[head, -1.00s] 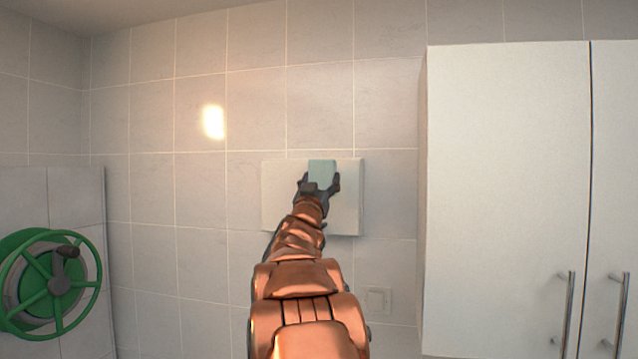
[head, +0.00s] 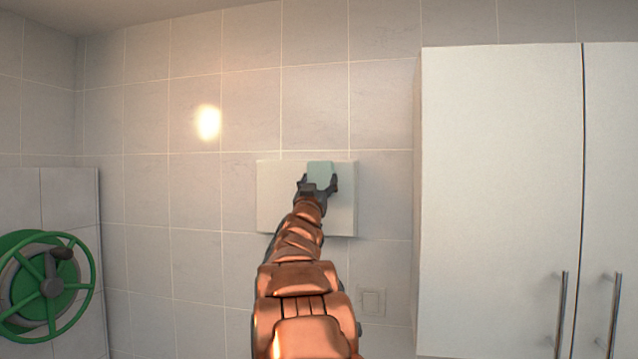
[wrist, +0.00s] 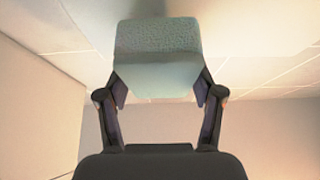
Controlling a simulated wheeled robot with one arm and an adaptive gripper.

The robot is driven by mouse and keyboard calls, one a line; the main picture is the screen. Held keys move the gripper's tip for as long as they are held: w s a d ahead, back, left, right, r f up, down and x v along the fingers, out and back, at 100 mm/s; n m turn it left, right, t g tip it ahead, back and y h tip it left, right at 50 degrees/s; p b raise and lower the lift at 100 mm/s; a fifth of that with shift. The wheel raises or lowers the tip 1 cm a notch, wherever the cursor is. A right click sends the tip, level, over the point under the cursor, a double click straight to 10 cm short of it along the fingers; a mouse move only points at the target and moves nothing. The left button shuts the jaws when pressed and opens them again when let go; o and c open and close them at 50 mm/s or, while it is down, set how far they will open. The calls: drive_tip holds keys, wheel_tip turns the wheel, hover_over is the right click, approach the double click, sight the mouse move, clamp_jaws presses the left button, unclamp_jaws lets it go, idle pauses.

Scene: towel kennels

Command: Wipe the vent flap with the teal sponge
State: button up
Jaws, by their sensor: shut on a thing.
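The vent flap (head: 272,200) is a pale, square panel on the tiled wall, in the middle of the head view. My gripper (head: 319,184) is in front of its upper right part and is shut on the teal sponge (head: 320,170). In the wrist view the sponge (wrist: 158,55) is a pale teal block between the two fingers of my gripper (wrist: 160,90). The sponge overlaps the flap's upper right area in the head view; I cannot tell whether it touches the surface. My arm hides the flap's lower middle.
A tall white cabinet (head: 500,180) with metal handles stands to the right. A wall switch (head: 372,302) sits below the flap. The wall above the flap is clear.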

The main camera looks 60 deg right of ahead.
drive_tip(key=shift+w+d+p, duration=0.3)
drive_tip(key=shift+d, duration=0.6)
idle(0.4)
drive_tip(key=s+b, duration=0.1)
drive_tip(key=s, duration=0.1)
drive_tip(key=s+d+b, duration=0.1)
drive_tip(key=shift+s, duration=0.35)
drive_tip(key=shift+d+r, duration=0.1)
drive_tip(key=shift+d, duration=0.05)
drive_tip(key=shift+w, duration=0.15)
drive_tip(key=w+p, duration=0.1)
drive_tip(key=w+a+p, duration=0.1)
drive_tip(key=p, duration=0.1)
drive_tip(key=shift+w, duration=0.35)
drive_tip(key=shift+w+a, duration=0.15)
drive_tip(key=shift+w, duration=0.25)
